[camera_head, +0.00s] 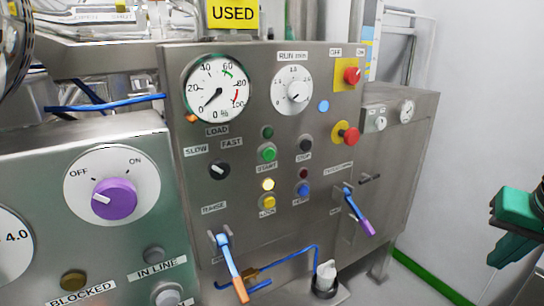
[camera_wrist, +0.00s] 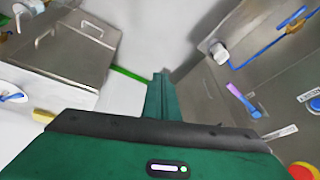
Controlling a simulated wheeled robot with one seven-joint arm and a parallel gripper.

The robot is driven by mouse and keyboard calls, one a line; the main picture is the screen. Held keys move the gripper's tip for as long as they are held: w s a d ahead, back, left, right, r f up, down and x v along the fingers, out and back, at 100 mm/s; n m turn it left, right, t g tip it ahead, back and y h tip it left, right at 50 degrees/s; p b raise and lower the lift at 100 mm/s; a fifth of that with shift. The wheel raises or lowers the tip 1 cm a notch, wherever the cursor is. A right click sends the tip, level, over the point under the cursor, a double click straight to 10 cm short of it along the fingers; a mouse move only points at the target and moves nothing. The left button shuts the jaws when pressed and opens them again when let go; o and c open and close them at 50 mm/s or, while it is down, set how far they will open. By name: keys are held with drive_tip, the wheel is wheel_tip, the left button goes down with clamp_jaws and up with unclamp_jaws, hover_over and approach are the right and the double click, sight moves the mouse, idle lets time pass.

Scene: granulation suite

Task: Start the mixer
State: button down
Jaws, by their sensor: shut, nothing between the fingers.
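The mixer's steel control panel (camera_head: 245,120) fills the middle of the head view. A green button (camera_head: 267,153) sits by the START label, under a dark green lamp (camera_head: 267,132). A black button (camera_head: 305,144) sits by the STOP label. A yellow lamp (camera_head: 268,184) glows above a yellow button (camera_head: 268,202). A red switch (camera_head: 351,75) on a yellow plate is under OFF and ON labels. The load gauge (camera_head: 217,89) needle points near 0. My green gripper (camera_head: 496,232) is shut and empty at the far right, apart from the panel; it shows in the wrist view (camera_wrist: 161,78).
Two levers, orange-blue (camera_head: 233,265) and blue-purple (camera_head: 358,210), stick out below the buttons. A red knob on yellow (camera_head: 347,133) juts out. A nearer panel with a purple OFF/ON knob (camera_head: 115,198) stands left. Open space lies between my gripper and the panel.

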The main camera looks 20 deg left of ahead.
sight(268, 154)
drive_tip(key=w+a+r+n+t+y, duration=0.1)
drive_tip(key=w+a+r, duration=0.15)
drive_tip(key=a, duration=0.75)
drive_tip(key=w+a+r+n+t+y, duration=0.15)
drive_tip(key=a+r, duration=0.25)
drive_tip(key=a, duration=0.6)
drive_tip(key=s+a+r+n+y, duration=0.1)
drive_tip(key=s+a+r+y, duration=0.1)
drive_tip(key=a, duration=0.6)
drive_tip(key=s+a+r+y, duration=0.1)
drive_tip(key=s+a+r, duration=0.2)
drive_tip(key=a, duration=0.5)
drive_tip(key=shift+s+n+y, duration=0.35)
drive_tip(key=shift+s, duration=0.2)
drive_tip(key=shift+a, duration=0.15)
drive_tip(key=shift+w+a, duration=1.45)
drive_tip(key=shift+a, duration=0.2)
drive_tip(key=shift+w+a, duration=1.45)
drive_tip(key=shift+a, duration=0.2)
drive_tip(key=shift+w+a, duration=0.4)
drive_tip(key=shift+a, duration=0.2)
drive_tip(key=shift+s+d, duration=0.55)
drive_tip(key=shift+d, duration=0.05)
